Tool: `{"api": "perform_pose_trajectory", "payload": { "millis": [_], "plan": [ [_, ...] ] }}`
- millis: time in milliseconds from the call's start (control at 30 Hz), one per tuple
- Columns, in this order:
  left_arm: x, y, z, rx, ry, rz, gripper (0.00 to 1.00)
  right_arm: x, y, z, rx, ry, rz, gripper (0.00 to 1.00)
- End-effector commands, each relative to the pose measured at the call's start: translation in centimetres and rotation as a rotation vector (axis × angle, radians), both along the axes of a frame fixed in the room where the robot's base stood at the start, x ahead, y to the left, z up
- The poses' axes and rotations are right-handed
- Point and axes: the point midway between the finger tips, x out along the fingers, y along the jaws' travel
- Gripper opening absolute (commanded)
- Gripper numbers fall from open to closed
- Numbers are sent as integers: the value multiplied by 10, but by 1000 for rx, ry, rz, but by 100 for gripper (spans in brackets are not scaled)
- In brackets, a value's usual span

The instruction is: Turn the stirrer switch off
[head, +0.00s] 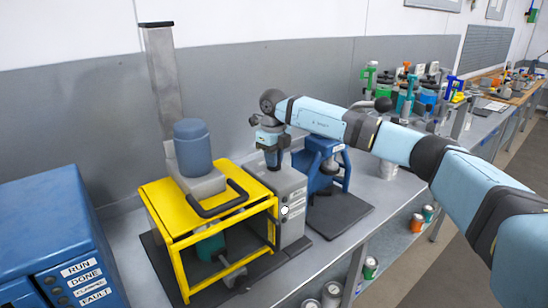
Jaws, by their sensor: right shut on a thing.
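The stirrer is a yellow frame (179,207) with a blue-grey motor (193,147) on top and a teal part (210,247) inside. A grey control box (291,207) with a column of small buttons or lights on its front stands against its right side. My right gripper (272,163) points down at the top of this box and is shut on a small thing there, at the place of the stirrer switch. The fingers hide the switch, so its position cannot be told. My left gripper is not in view.
A blue cabinet (45,235) with RUN, DONE and FAULT labels stands at the left. A blue press-like machine (322,165) stands right of the control box, close to my right arm. Cans (331,293) sit on the lower shelf. More equipment stands farther along the bench (362,178).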

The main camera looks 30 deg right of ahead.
Motion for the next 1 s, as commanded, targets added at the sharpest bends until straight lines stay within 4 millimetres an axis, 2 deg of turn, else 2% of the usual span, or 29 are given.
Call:
{"api": "perform_pose_trajectory", "payload": {
  "millis": [400,933,967,1000],
  "plan": [
    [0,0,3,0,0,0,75,0,0,1,0,-2,-170,0],
    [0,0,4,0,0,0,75,0,-1,1,0,-2,-191,0],
    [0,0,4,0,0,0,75,0,-1,1,0,-2,-191,21],
    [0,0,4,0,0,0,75,0,0,1,0,-2,-190,30]
  ]
}}
